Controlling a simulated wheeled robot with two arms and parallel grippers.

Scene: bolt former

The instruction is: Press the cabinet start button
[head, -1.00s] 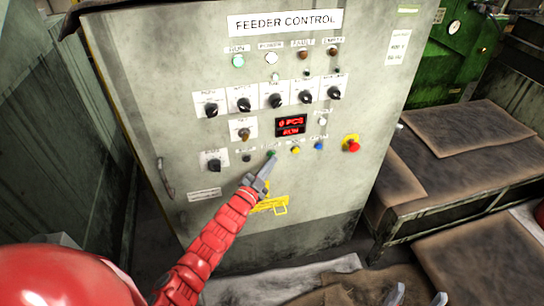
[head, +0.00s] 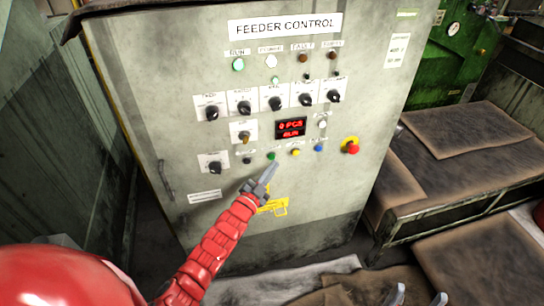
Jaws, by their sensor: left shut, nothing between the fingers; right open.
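The grey cabinet (head: 330,205) labelled FEEDER CONTROL stands upright in front of me. A green button (head: 271,156) sits in its lower button row, left of a yellow button (head: 295,152) and a blue button (head: 318,148). The label over the green button is too small to read. My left gripper (head: 273,166) is shut and empty, its tips just below the green button; a small gap seems to show between them. My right gripper (head: 418,297) is open at the bottom edge, far from the cabinet.
A red mushroom button (head: 352,147) on a yellow base is right of the row. A red display (head: 290,128) and several black knobs sit above. A bench with brown mats (head: 470,135) stands at the right, and a green machine (head: 450,50) behind it.

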